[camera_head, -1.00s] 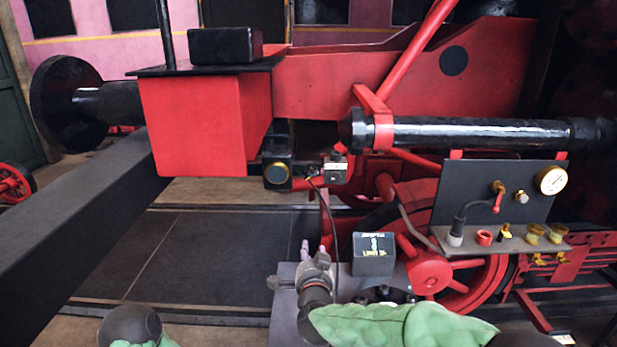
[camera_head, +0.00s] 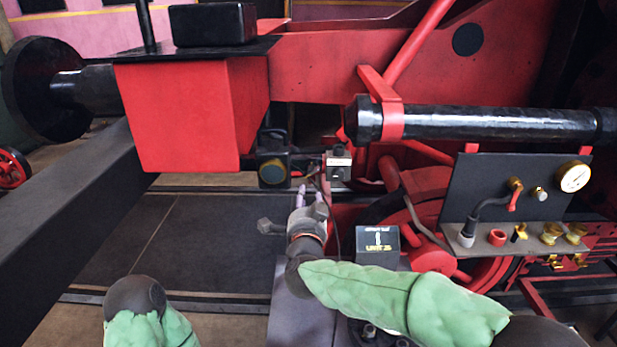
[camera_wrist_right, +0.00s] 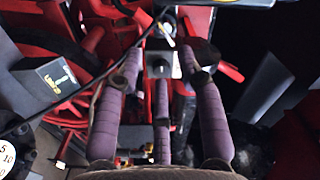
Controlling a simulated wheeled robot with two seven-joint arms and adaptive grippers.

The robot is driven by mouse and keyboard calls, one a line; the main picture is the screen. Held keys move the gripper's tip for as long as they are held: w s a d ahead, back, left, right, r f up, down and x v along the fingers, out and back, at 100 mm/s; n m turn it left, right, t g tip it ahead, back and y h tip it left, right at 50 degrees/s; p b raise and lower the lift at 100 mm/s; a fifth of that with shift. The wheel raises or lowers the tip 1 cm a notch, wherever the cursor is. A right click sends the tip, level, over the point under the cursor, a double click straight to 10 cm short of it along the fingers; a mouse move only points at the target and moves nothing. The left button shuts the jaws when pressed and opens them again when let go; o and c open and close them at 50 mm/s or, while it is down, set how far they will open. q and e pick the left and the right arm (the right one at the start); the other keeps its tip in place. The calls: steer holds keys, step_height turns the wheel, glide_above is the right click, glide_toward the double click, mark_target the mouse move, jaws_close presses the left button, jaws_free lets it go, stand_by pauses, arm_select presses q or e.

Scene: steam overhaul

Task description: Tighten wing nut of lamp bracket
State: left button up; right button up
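A black lamp with a round yellowish lens (camera_head: 272,172) hangs under the red beam in the head view. A small dark box-shaped fitting with a pale top (camera_head: 338,164) sits just right of it, likely part of the bracket. My right gripper (camera_head: 311,193) is just below these two, its purple fingers pointing up at them. In the right wrist view my gripper (camera_wrist_right: 160,75) has its three purple fingers spread. A grey block with a dark round knob (camera_wrist_right: 158,66) shows between and beyond the fingertips; I cannot tell a wing nut clearly.
A black box with a yellow-lettered label (camera_head: 377,242) stands right of my right wrist. A dark panel with a gauge and small fittings (camera_head: 520,195) is farther right. A thin dark cable hangs near the gripper. Dark floor (camera_head: 190,235) is free at left.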

mark_target(312, 171)
steer(key=w, duration=1)
steer(key=shift+p, duration=0.45)
steer(key=shift+s, duration=0.1)
steer(key=shift+c, duration=0.3)
jaws_close()
